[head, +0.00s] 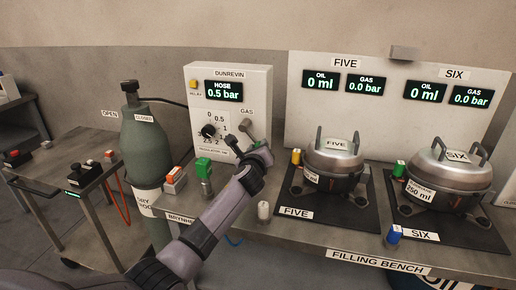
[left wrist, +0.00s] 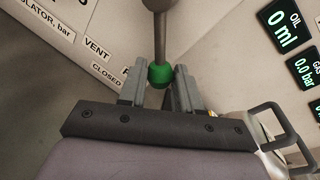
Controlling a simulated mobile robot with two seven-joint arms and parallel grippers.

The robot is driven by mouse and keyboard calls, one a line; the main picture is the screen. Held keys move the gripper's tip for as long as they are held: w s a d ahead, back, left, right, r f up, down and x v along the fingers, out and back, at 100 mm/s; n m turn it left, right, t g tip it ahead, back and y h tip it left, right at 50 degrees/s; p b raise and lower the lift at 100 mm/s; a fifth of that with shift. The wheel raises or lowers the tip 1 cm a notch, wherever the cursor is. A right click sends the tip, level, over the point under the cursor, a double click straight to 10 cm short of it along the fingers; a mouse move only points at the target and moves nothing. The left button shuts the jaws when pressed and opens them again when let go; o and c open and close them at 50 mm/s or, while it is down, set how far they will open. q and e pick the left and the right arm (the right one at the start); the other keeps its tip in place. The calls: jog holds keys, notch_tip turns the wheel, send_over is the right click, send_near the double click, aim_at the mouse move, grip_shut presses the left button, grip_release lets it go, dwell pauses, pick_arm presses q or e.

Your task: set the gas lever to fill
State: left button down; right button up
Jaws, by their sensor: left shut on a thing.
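The gas lever (left wrist: 158,30) is a grey rod with a green ball knob (left wrist: 160,75) in the left wrist view. My left gripper (left wrist: 160,88) is shut on the lever at its knob, one finger on each side. In the head view the lever's grey shaft (head: 245,124) shows below the GAS label on the white DUNREVIN panel (head: 257,82), with my left gripper (head: 240,143) at its lower end. VENT and CLOSED labels show left of the knob; another label beginning with F is mostly hidden by a finger. I cannot tell which label the lever points to. My right gripper is not in view.
A black regulator knob (head: 208,130) is left of the lever; the hose display (head: 224,91) reads 0.5 bar. A green gas cylinder (head: 147,145) stands left of the panel. Pots FIVE (head: 334,158) and SIX (head: 446,175) stand on the filling bench (head: 300,238) at right.

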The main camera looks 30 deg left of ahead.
pick_arm(q)
jog(key=c, duration=0.8)
grip_release()
jog(key=shift+s, duration=0.1)
jog(key=shift+p+v, duration=0.6)
jog(key=shift+v, duration=2.9)
jog(key=shift+d, duration=0.1)
